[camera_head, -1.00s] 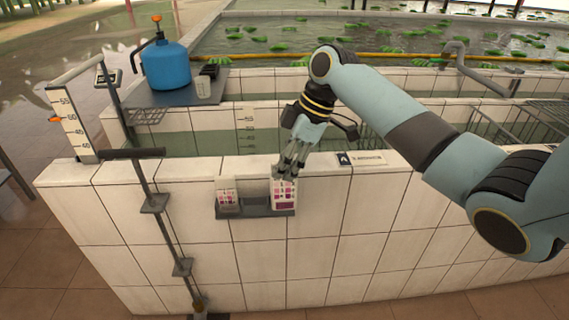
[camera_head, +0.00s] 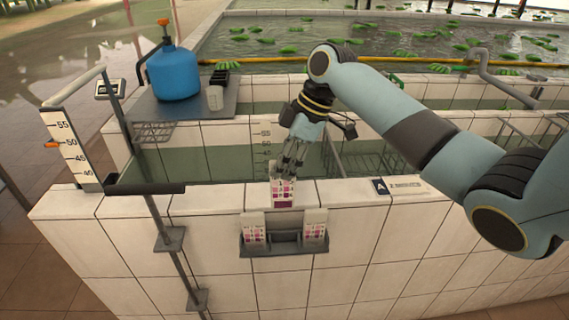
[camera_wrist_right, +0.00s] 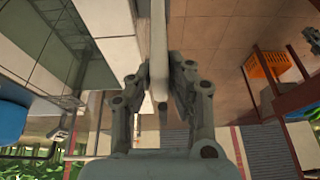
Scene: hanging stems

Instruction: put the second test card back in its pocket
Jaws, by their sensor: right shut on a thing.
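My right gripper (camera_head: 284,174) is shut on a white test card (camera_head: 283,194) with pink and purple squares. The card hangs below the fingertips, in front of the wall's top edge and above the card rack (camera_head: 285,250). In the right wrist view the card (camera_wrist_right: 159,45) shows edge-on as a pale strip between the fingers (camera_wrist_right: 160,75). The grey rack on the wall face holds one card (camera_head: 253,228) in its left pocket and another (camera_head: 315,226) in its right pocket. The middle pocket (camera_head: 285,238) looks empty. My left gripper is out of view.
A label marked A (camera_head: 400,187) lies on the tiled wall top, right of the gripper. A dark post with brackets (camera_head: 168,240) and a scale board (camera_head: 69,150) stand left. A blue tank (camera_head: 174,72) is on a grey shelf behind. Air around the card is clear.

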